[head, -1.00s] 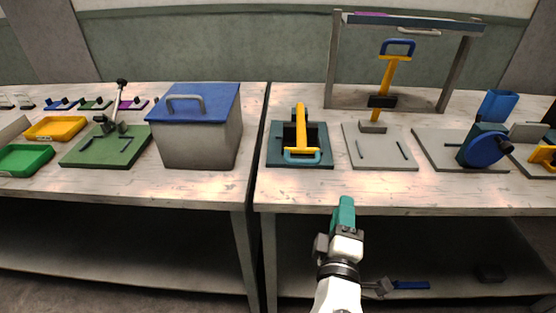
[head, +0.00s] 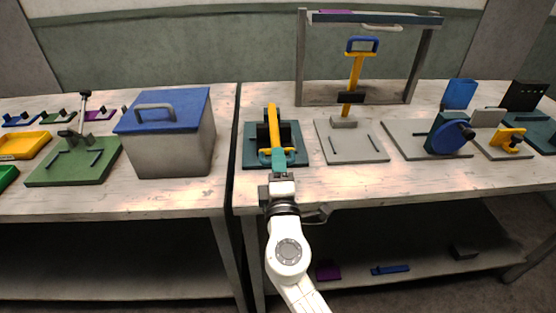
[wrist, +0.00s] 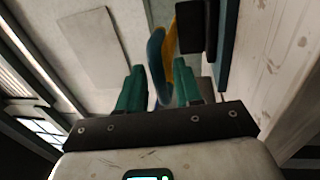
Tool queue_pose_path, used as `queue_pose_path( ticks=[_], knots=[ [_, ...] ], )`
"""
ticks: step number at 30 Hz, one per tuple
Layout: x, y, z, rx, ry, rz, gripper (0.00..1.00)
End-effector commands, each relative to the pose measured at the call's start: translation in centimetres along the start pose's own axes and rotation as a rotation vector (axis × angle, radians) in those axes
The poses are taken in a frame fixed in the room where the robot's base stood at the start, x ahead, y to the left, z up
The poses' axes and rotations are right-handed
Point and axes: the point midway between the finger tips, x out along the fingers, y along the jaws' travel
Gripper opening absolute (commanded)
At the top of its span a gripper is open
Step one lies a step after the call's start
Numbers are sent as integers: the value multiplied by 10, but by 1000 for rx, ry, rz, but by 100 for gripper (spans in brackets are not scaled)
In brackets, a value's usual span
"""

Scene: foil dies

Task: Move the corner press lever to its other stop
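The lever in front of my gripper has a yellow arm (head: 272,116) and a blue loop handle at its low front end. It sits on a teal base plate (head: 301,143) with a black block, near the table's front edge. I take this as the corner press lever; no label shows. My gripper (head: 279,158) is at the handle and hides part of it. In the wrist view the teal fingers (wrist: 160,88) stand apart. The blue handle (wrist: 156,55) and yellow arm (wrist: 171,60) show in the gap between them; I cannot tell whether they touch.
A grey box (head: 180,150) with a blue lid stands left, across a gap between tables. Right is a grey plate (head: 345,150) with an upright yellow lever and blue handle (head: 362,45), under a frame (head: 301,60). A blue wheel (head: 449,137) stands farther right.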

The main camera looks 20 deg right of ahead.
Motion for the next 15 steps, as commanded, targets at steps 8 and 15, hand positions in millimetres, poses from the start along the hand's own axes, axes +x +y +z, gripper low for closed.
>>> queue_pose_path(
  ticks=[8, 15],
  knots=[
    [6, 0, 0, 1, 0, -1, 35],
    [5, 0, 0, 1, 0, 0, 21]
  ],
)
